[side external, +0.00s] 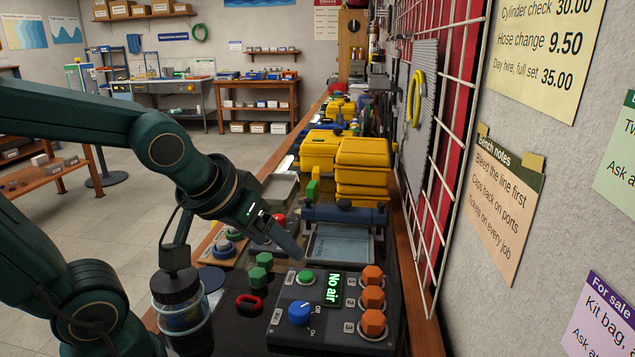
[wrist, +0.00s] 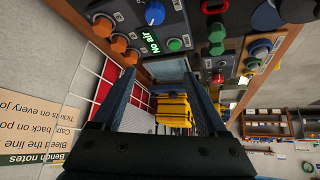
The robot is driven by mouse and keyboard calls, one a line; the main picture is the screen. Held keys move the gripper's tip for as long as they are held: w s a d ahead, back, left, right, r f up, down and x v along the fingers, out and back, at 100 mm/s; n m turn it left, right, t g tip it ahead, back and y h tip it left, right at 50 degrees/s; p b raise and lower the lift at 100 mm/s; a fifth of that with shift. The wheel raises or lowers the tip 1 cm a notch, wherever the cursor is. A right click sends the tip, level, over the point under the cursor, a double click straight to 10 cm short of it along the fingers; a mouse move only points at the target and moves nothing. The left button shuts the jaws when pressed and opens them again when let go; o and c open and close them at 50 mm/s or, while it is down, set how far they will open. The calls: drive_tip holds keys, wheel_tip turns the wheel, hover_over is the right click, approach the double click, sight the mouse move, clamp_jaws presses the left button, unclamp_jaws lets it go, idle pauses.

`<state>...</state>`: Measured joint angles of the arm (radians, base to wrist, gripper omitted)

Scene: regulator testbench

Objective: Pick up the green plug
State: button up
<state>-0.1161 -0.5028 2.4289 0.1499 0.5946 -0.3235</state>
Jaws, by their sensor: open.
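Two green hexagonal pieces, plug-like, stand close together left of the control panel; the nearer green plug (side external: 257,277) and the farther green plug (side external: 265,260) also show at the upper right of the wrist view, as one green piece (wrist: 216,33) and another (wrist: 217,48). I cannot tell which is meant. A round green button (side external: 305,277) sits on the panel and also shows in the wrist view (wrist: 175,44). My gripper (side external: 290,245) is above and right of the green plugs, apart from them. In the wrist view its two fingers (wrist: 160,75) are spread with nothing between.
The panel (side external: 285,335) has a blue knob (side external: 300,312), a "No air" display (side external: 333,288) and three orange hexagonal plugs (side external: 372,297). A red ring-like part (side external: 250,303) lies beside it. Behind are a grey tray (side external: 340,262) and yellow cases (side external: 362,165). A white wall grid (side external: 440,130) bounds the right.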

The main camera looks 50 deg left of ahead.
drive_tip(key=w+a+f+n+g+y, duration=0.1)
drive_tip(key=w+a+f+n+g, duration=0.15)
drive_tip(key=a+f, duration=0.35)
drive_tip(key=n+g, duration=0.1)
drive_tip(key=n, duration=0.2)
hover_over(257, 273)
drive_tip(key=s+d, duration=0.1)
drive_tip(key=s, duration=0.1)
drive_tip(key=shift+m, duration=0.25)
drive_tip(key=f, duration=0.5)
drive_tip(key=shift+w+d, duration=0.15)
drive_tip(key=shift+d, duration=0.05)
drive_tip(key=shift+x, duration=2.35)
clamp_jaws()
